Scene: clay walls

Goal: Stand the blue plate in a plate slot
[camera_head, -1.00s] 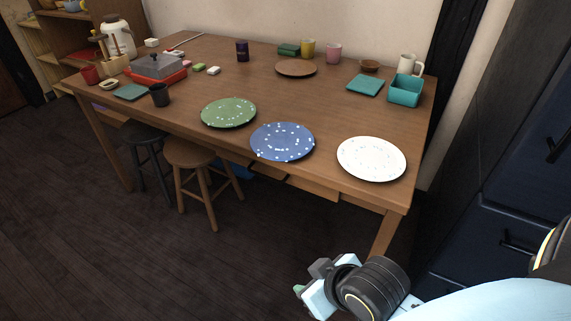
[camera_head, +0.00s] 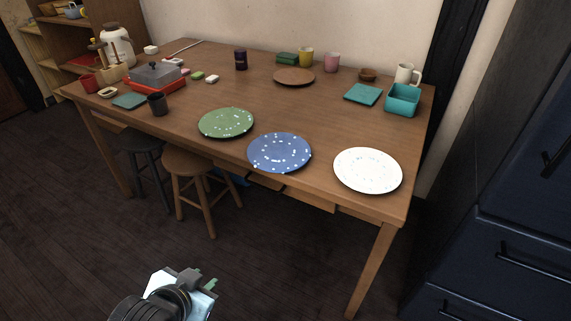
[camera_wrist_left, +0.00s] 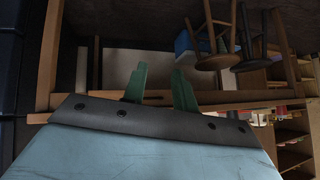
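The blue plate (camera_head: 279,153) with white specks lies flat at the table's front edge, between a green plate (camera_head: 226,123) and a white plate (camera_head: 368,170). My left gripper (camera_head: 205,281) is at the bottom of the head view, well in front of the table and apart from the plates. In the left wrist view its two green fingers (camera_wrist_left: 160,92) stand apart with nothing between them. The blue plate cannot be made out in that view. My right gripper is not in view. No plate slot can be made out in these views.
The wooden table (camera_head: 320,120) also carries a teal box (camera_head: 403,100), mugs, a round brown plate (camera_head: 294,77) and a red-based grey-lidded dish (camera_head: 157,73). Stools (camera_head: 190,165) stand under its front. Dark blue drawers (camera_head: 510,240) are at the right. Floor before the table is open.

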